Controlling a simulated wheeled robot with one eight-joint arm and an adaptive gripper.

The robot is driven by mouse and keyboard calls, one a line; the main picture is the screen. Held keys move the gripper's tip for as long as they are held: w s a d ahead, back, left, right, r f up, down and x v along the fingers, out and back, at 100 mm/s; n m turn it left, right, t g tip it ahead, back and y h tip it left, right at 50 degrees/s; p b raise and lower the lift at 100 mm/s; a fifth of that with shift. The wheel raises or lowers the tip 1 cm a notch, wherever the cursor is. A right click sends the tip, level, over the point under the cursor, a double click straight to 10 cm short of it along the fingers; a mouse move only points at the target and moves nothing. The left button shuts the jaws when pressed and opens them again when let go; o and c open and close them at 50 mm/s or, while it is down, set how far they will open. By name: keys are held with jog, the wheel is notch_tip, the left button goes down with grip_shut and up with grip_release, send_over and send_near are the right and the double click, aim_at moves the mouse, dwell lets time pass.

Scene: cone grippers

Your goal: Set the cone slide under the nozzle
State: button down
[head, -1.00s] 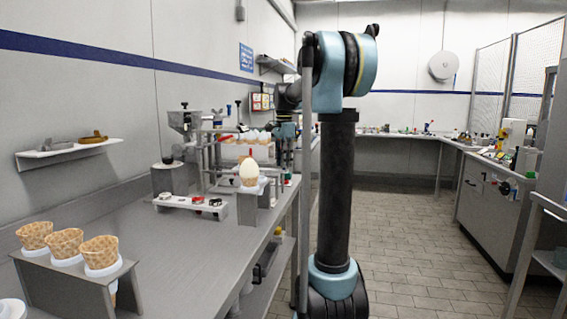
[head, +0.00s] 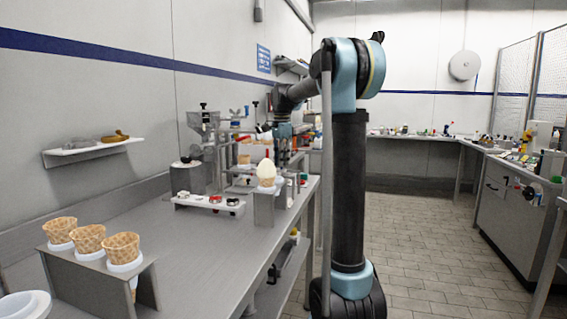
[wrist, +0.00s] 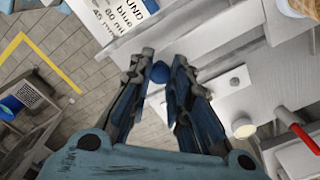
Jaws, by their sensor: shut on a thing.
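My gripper (wrist: 165,66) is closed around a small blue knob (wrist: 159,73) in the wrist view. The knob sits between the fingertips beside a pale metal rail. In the head view my gripper (head: 283,131) is at the far end of the bench, by the dispensing machine (head: 205,135); its fingers are too small and covered to make out. A waffle cone (head: 245,158) shows at the machine, and part of a cone (wrist: 302,6) shows at the wrist view's top right corner. I cannot clearly tell the slide from its rail, and the nozzle is not distinguishable.
A stand with a filled cone (head: 266,172) is in front of the machine. A white strip (head: 190,205) holds small round parts. Empty cones stand in a near rack (head: 88,262). A red handle (wrist: 304,137) is right of the gripper. The bench middle (head: 170,240) is clear.

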jog(key=c, duration=1.5)
grip_release()
jog(key=shift+d, duration=0.1)
jog(key=shift+o, duration=0.2)
notch_tip(320, 180, up, 12)
jog(key=shift+w, duration=0.15)
